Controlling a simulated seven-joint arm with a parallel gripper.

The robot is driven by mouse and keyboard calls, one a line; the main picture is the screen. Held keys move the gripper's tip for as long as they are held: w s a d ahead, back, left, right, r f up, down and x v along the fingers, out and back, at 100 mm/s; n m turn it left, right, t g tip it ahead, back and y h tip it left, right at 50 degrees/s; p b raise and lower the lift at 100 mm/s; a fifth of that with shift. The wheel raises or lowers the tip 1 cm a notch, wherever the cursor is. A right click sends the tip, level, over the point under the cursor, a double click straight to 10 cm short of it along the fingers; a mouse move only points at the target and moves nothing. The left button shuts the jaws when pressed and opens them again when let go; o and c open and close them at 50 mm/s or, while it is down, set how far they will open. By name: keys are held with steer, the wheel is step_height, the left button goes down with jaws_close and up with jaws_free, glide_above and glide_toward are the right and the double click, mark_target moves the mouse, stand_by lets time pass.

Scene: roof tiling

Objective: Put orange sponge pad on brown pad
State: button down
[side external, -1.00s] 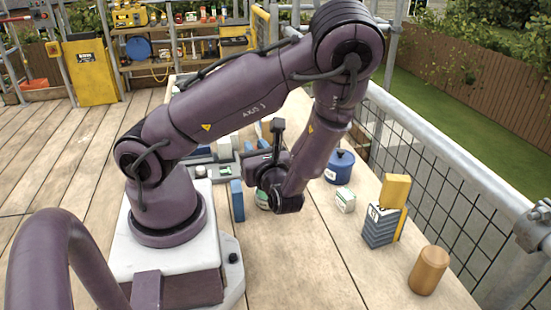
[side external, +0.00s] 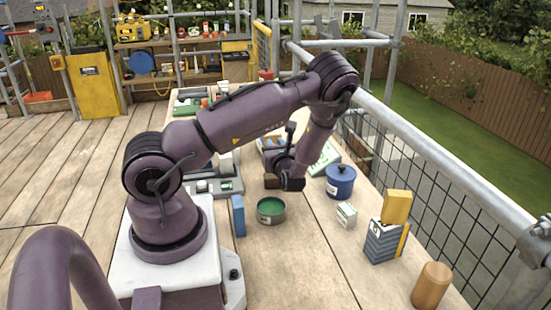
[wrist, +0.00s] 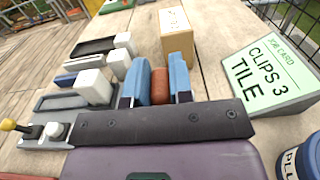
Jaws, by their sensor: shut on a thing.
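My gripper (wrist: 160,98) has two blue-faced fingers and is shut on a small reddish-orange pad, which I take for the orange sponge pad (wrist: 160,86). Most of the pad's surface is hidden between the fingers. In the side view my gripper (side external: 284,182) is low over the table, beyond the green-topped round tin; a brown patch shows beside it, and I cannot tell what it is. I cannot clearly pick out the brown pad. A tan block (wrist: 176,40) stands just beyond the fingers in the wrist view.
Grey trays with white blocks (wrist: 92,86) lie left of my gripper. A job card stand (wrist: 268,75) and a blue pot (side external: 340,180) are on the right. A round tin (side external: 271,211), small white box (side external: 346,214), slate stack (side external: 383,240) and wooden cylinder (side external: 431,285) stand nearer.

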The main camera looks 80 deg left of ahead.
steer(key=shift+f, duration=1.5)
steer(key=shift+f, duration=0.1)
steer(key=c, duration=1)
jaws_free()
